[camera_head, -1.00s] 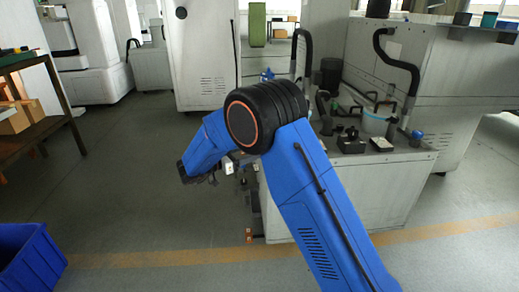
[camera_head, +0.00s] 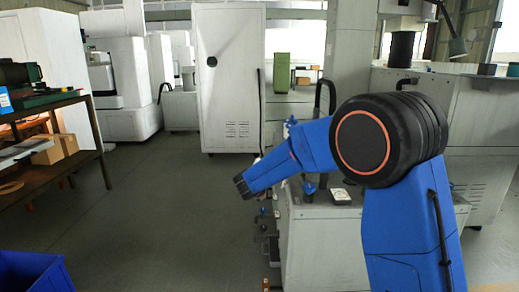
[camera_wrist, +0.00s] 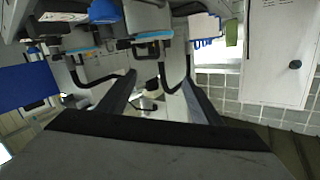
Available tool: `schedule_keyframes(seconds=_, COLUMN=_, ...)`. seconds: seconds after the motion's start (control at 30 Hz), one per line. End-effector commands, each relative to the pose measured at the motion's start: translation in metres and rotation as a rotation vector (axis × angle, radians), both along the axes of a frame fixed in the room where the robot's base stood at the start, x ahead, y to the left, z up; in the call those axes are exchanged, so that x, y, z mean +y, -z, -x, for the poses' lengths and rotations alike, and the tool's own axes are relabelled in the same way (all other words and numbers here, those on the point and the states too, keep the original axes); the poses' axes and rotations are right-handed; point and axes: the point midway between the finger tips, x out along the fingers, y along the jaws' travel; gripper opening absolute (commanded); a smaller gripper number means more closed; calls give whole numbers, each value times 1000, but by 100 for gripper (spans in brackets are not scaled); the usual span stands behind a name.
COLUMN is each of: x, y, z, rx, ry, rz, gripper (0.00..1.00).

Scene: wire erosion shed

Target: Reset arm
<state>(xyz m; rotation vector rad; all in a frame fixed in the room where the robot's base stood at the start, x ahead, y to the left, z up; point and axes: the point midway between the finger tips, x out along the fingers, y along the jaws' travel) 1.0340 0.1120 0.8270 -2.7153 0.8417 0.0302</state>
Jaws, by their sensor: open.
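My blue arm with its black joint fills the right of the head view. My gripper (camera_head: 243,186) is at the arm's left end, above the grey floor and left of the white machine bench. In the wrist view the two dark fingers (camera_wrist: 160,98) stand apart with nothing held between them. Much of the bench is hidden behind my arm in the head view.
The white machine bench (camera_head: 310,245) stands close by my arm. A shelf rack (camera_head: 98,140) with boxes is at the left. A blue bin (camera_head: 35,270) is at the lower left. A tall white cabinet (camera_head: 228,80) stands behind. The floor between is clear.

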Motion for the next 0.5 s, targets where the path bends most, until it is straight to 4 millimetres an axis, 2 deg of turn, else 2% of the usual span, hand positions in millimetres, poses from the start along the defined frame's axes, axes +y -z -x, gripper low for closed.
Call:
schedule_keyframes(seconds=0.03, x=-6, y=-15, z=1, rx=-10, ry=-49, rz=-20, gripper=59)
schedule_keyframes(seconds=0.27, x=-16, y=-61, z=17, rx=-8, ry=-286, rz=-88, gripper=59)
schedule_keyframes(seconds=0.5, x=-22, y=-91, z=61, rx=48, ry=-511, rz=-123, gripper=59)
